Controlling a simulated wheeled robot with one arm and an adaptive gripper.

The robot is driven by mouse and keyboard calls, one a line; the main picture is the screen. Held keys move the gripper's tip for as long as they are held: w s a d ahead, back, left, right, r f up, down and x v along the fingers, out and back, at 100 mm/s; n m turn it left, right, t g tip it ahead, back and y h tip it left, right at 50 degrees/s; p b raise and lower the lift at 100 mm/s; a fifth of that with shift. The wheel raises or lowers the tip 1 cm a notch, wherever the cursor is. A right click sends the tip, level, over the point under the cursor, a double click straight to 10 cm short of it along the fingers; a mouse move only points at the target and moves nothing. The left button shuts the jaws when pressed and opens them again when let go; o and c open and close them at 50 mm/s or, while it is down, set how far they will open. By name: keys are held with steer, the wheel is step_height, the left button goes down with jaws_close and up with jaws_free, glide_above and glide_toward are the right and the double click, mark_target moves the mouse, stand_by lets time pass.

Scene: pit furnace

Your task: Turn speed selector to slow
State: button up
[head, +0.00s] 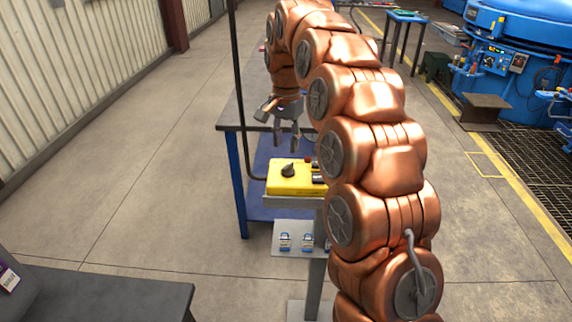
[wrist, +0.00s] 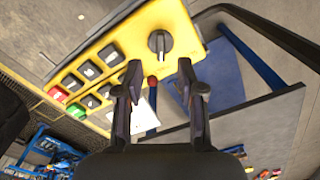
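The yellow control box (head: 290,183) stands on a grey post, with a black selector knob (head: 288,170) on its top face. In the wrist view the knob (wrist: 160,42) is round and dark with a raised grip bar and a pale mark. I cannot read a label for its settings. My gripper (head: 287,138) hangs above the box, fingers pointing down. In the wrist view my gripper (wrist: 160,78) has its two fingers spread apart with nothing held between them. The knob appears just beyond the fingertips, roughly centred between them, and apart from them.
Several black buttons plus a red (wrist: 56,94) and green button (wrist: 76,110) share the yellow panel. A red-tipped part (wrist: 152,81) shows between the fingers. A blue-legged table (head: 237,185) stands behind the box; a dark upright pole (head: 236,60) rises beside it.

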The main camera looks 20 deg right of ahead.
mark_target(286, 167)
steer(key=shift+w+f+p, duration=0.1)
steer(key=shift+f+p, duration=0.85)
steer(key=shift+f, duration=3)
jaws_close()
